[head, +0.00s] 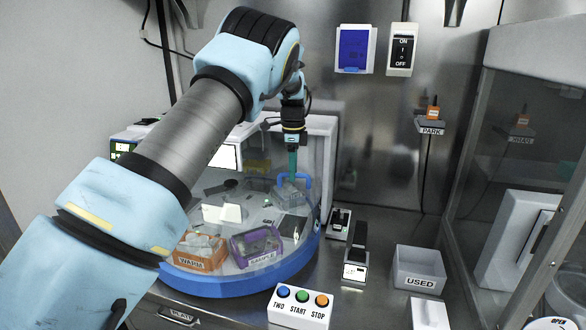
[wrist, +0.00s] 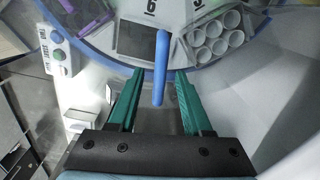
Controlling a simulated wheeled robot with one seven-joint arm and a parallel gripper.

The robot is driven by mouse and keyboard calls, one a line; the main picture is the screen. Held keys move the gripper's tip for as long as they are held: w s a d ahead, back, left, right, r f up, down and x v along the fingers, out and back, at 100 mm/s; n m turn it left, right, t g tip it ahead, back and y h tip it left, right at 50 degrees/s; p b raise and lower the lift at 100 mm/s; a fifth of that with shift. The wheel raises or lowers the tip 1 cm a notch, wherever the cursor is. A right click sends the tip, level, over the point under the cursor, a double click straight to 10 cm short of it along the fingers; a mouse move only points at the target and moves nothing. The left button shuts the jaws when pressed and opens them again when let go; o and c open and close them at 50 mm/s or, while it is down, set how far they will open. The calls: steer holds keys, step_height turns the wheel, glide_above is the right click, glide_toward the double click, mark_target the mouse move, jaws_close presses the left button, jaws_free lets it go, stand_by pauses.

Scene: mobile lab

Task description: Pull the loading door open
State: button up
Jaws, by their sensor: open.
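The loading door (head: 235,215) looks like a curved clear panel on a rounded machine with a blue base. Items show through it, and it appears closed. Its blue bar handle (head: 308,184) is at the right side of the panel. In the wrist view the handle (wrist: 161,62) stands upright in the picture between my fingers. My gripper (head: 292,168) points down at the handle with teal fingers. In the wrist view my gripper (wrist: 160,78) is open, with one finger on each side of the handle and a visible gap on both sides.
Behind the clear panel are an orange WARM box (head: 200,262) and a purple SAMPLE box (head: 258,262). A button box (head: 300,312) and a USED bin (head: 418,280) stand in front and to the right. Small devices (head: 355,268) stand close to the machine's right side. A glass cabinet is at far right.

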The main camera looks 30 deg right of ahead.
steer(key=shift+c, duration=0.4)
jaws_close()
stand_by(0.9)
